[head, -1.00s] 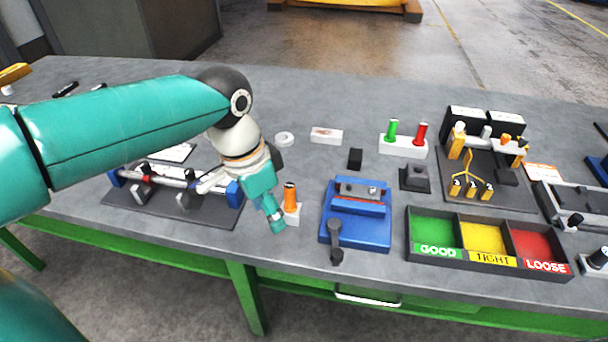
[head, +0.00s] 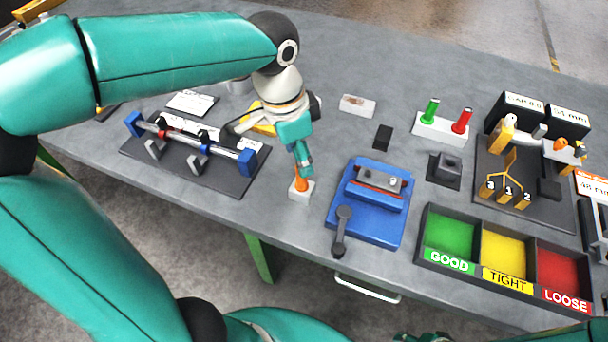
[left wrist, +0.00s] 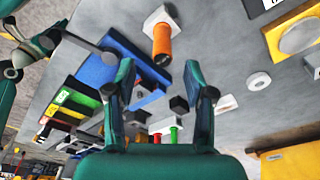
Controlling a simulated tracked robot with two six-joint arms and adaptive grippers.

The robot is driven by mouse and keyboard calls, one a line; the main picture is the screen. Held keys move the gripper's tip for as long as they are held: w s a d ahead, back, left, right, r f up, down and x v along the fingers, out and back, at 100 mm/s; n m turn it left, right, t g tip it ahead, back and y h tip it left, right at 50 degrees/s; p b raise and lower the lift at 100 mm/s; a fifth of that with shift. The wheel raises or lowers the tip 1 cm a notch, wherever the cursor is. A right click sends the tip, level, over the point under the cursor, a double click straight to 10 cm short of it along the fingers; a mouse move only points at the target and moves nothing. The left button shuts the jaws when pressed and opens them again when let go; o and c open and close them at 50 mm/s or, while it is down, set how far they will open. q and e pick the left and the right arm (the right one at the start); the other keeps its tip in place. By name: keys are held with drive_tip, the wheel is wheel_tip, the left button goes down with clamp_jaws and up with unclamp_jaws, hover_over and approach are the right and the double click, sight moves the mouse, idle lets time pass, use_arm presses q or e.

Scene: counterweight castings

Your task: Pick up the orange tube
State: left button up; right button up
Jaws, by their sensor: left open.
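The orange tube (head: 300,185) stands upright on a small white block (head: 301,196) near the front edge of the workbench. My left gripper (head: 304,170) is just above it in the head view, and its fingers hide part of the tube's top. In the left wrist view the orange tube (left wrist: 162,43) shows beyond the fingertips, between their two lines. The left gripper (left wrist: 166,78) is open with nothing between its fingers. Whether a finger touches the tube is not clear.
A blue fixture (head: 372,205) with a dark lever stands close right of the tube. A dark plate with a rod gauge (head: 190,145) lies left. A white block (head: 440,128) holds green and red pegs. A three-part sorting tray (head: 424,262) is front right.

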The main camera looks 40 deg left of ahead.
sight(302, 180)
use_arm(q)
drive_tip(key=f, duration=0.5)
drive_tip(key=w+f, duration=0.1)
drive_tip(key=f, duration=0.2)
drive_tip(key=shift+w+d, duration=0.1)
drive_tip(key=shift+d, duration=0.1)
clamp_jaws()
